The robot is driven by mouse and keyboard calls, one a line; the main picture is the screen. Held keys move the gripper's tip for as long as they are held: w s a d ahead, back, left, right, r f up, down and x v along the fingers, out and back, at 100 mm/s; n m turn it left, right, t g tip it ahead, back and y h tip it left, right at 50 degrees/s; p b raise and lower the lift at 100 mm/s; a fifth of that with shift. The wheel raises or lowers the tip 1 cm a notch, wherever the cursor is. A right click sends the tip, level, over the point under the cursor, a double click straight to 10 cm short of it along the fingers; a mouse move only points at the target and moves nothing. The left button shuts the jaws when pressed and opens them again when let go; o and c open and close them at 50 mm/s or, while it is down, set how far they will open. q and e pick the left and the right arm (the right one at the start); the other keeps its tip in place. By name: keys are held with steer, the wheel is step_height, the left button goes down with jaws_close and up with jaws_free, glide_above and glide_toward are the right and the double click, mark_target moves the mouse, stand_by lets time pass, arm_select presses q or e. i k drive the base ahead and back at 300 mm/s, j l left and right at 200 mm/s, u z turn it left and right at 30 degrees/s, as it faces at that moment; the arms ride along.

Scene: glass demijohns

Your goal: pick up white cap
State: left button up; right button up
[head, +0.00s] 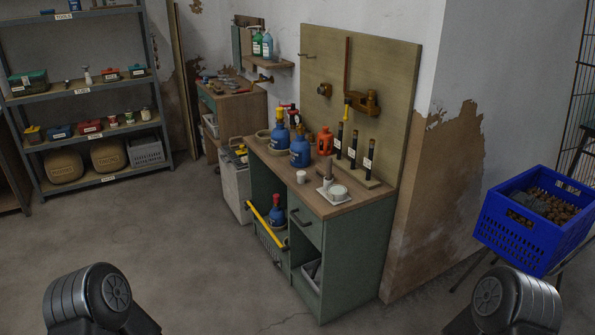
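A small white cylindrical piece (301,177), which looks like the white cap, stands on the wooden top of the green workbench (345,203), near its front edge. A pale round piece (337,191) sits on a small white tray (327,196) to its right; I cannot tell exactly what it is. Blue demijohns (300,152) with coloured tops stand behind the white cap. Only dark rounded parts of my two arms show at the bottom left and bottom right. Neither gripper is in view.
An orange bottle (325,141) and several dark upright tubes (353,149) stand along the bench's back. A yellow bar (266,224) crosses the bench's open front. A blue crate (525,226) is at the right, shelving (88,92) at the left. The floor before the bench is clear.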

mark_target(301, 175)
steer(key=i+z, duration=0.25)
steer(key=i, duration=0.3)
steer(key=i+z, duration=0.25)
steer(key=i, duration=0.3)
steer(key=i+j+z, duration=0.2)
steer(key=i, duration=0.35)
